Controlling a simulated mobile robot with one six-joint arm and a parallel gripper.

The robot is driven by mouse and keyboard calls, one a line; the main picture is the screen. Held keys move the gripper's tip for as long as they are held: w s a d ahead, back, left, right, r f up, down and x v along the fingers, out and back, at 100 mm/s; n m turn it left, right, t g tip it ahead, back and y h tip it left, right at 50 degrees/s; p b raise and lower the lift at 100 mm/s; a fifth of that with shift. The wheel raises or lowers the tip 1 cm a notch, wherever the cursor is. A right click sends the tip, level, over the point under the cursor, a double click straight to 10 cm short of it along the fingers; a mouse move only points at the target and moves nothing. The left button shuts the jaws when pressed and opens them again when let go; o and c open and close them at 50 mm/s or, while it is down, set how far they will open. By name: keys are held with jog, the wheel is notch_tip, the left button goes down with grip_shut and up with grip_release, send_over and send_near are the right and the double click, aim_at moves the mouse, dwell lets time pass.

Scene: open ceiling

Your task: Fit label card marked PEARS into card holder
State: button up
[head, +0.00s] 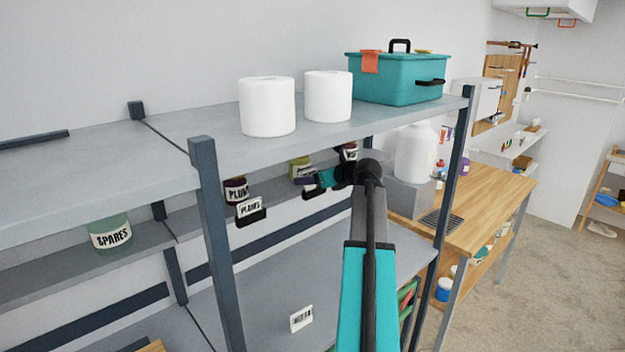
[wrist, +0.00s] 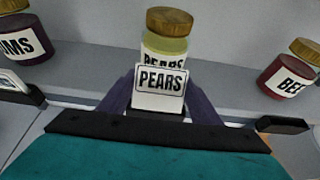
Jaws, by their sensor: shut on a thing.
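The white PEARS card (wrist: 160,82) stands upright, its print facing the wrist camera, between the purple fingers of my gripper (wrist: 159,98). My gripper is shut on the card. Directly behind it is a jar with a gold lid (wrist: 170,20) and a PEARS label, partly covered by the card. In the head view my gripper (head: 318,180) reaches to the front of the middle shelf, by the yellowish jar (head: 299,165). A dark piece (head: 311,192) shows under the fingers, perhaps the card holder. Whether the card touches a holder is hidden.
A PLUMS card (head: 249,208) sits in a dark holder left of my gripper. The BEETS jar (wrist: 288,75) stands to the right, with another dark holder (wrist: 283,125) below it. The upper shelf (head: 200,150) overhangs. A loose card (head: 301,318) lies on the lower shelf.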

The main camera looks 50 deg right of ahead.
aim_at(306, 167)
jog(key=shift+r, duration=0.15)
notch_tip(306, 167, up, 3)
jog(key=p, duration=0.4)
jog(key=shift+r, duration=0.2)
jog(key=s+a+p, duration=0.1)
jog(key=s+p, duration=0.2)
jog(key=s, duration=1.5)
jog(key=shift+a+p, duration=0.15)
jog(key=shift+p, duration=0.2)
jog(key=shift+f, duration=0.1)
notch_tip(306, 167, down, 8)
jog(key=b, duration=0.8)
jog(key=shift+f+b, duration=0.25)
jog(key=shift+b, duration=0.05)
jog(key=shift+w, duration=0.1)
